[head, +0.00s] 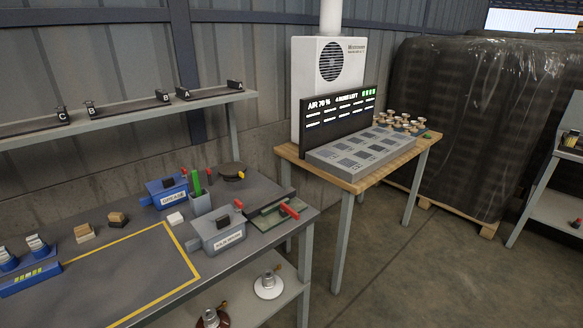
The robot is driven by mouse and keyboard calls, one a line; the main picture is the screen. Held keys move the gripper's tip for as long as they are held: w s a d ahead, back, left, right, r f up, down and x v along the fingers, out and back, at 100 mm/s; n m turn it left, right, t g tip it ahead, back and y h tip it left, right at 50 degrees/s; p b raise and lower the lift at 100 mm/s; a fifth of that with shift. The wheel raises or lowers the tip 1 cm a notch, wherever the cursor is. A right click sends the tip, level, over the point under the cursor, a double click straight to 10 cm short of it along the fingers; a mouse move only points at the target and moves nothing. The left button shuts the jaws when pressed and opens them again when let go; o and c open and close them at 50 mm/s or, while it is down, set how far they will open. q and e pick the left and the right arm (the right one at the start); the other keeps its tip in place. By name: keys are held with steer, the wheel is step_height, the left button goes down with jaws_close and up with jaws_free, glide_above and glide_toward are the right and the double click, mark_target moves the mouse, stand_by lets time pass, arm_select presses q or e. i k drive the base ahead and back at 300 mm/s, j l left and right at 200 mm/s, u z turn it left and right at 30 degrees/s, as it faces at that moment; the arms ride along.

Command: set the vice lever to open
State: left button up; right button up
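I cannot tell for certain which thing is the vice. On the grey workbench (110,258), a blue device (165,193) and a grey device (217,232) each carry a white label too small to read. Each has a small red-tipped part on or beside its top. To the right of the grey device, a red handle (290,211) lies over a greenish plate (270,217) at the bench's right edge. I cannot tell whether any lever is set open or shut. Neither of my grippers is in view.
Green sticks stand in a grey cup (200,203) between the devices. A dark round disc (232,171) lies behind. A yellow outline (150,282) marks clear bench surface.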

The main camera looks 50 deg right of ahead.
mark_target(285, 210)
steer(key=z, duration=1.65)
